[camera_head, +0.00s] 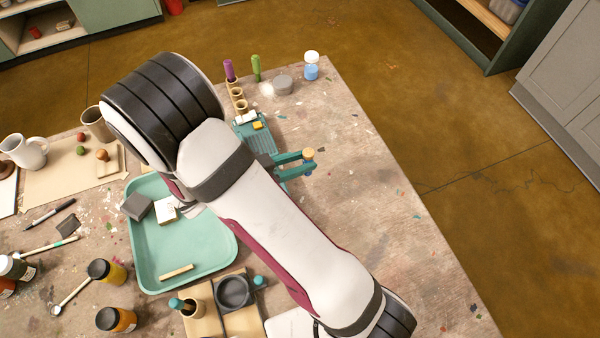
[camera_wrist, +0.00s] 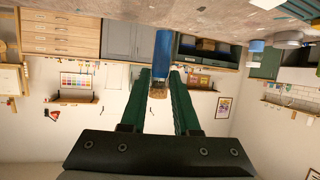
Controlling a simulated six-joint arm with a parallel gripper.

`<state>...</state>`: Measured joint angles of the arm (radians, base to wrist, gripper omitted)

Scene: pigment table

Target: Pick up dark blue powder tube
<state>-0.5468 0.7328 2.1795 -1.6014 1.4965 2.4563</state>
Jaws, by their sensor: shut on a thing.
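The dark blue powder tube (camera_wrist: 162,52) has a cork stopper. My gripper (camera_head: 296,164) is shut on it, with teal fingers on either side near the cork end. In the head view the pale cork top of the tube (camera_head: 308,154) shows at the fingertips, with a little blue below. The tube looks roughly upright there. The fingers (camera_wrist: 160,74) also show in the wrist view, with the tube between them. I cannot tell for sure whether its lower end is clear of the table.
A wooden rack (camera_head: 239,98) with open holes stands behind, near a purple tube (camera_head: 229,70) and a green tube (camera_head: 256,68). A blue-and-white jar (camera_head: 311,67) and a grey round pot (camera_head: 284,85) stand at the back. A teal tray (camera_head: 185,255) lies left. The table's right side is clear.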

